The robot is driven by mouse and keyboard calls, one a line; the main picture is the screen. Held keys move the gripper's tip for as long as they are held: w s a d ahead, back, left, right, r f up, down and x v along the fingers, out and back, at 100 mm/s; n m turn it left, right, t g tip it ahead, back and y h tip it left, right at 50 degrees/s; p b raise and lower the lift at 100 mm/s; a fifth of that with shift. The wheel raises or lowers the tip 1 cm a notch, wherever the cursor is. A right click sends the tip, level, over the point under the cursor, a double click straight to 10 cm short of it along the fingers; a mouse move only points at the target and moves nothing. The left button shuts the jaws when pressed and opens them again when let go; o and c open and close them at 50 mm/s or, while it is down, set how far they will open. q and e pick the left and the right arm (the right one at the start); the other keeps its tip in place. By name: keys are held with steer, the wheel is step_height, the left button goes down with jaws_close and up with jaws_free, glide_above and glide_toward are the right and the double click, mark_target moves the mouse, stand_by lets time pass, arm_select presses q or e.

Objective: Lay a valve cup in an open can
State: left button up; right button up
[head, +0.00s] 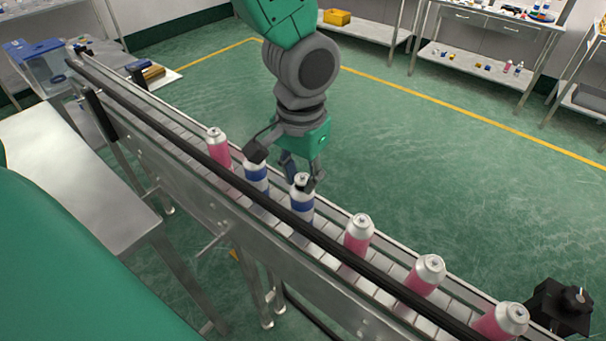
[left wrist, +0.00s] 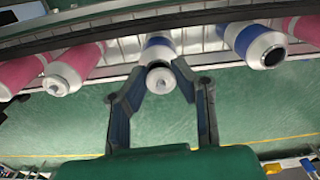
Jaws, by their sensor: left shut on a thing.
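My left gripper (head: 300,170) reaches down over the conveyor. In the left wrist view its fingertips (left wrist: 162,70) close on a silvery valve cup (left wrist: 159,84) at the top of a blue-banded can (head: 301,208). I cannot tell whether the cup is seated in the can's mouth or just above it. The neighbouring blue-banded can (head: 257,178) stands close to the gripper, its top hidden in the head view. In the left wrist view this can (left wrist: 262,47) shows a dark open mouth. My right gripper is not in view.
Pink cans (head: 357,236) stand on both sides along the conveyor (head: 190,150), with rails along it. A dark device (head: 560,308) is at the lower right. A bare metal table (head: 70,175) is at left. The green floor beyond is clear.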

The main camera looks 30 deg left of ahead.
arm_select(q)
steer(key=shift+s+d+p, duration=0.15)
steer(key=shift+d+p, duration=0.05)
steer(key=shift+p, duration=0.15)
stand_by(0.3)
steer(key=shift+a+p, duration=0.15)
steer(key=shift+p, duration=0.15)
stand_by(0.6)
steer(key=shift+p, duration=0.35)
stand_by(0.4)
stand_by(0.4)
steer(key=o, duration=1.3)
steer(key=shift+r, duration=0.15)
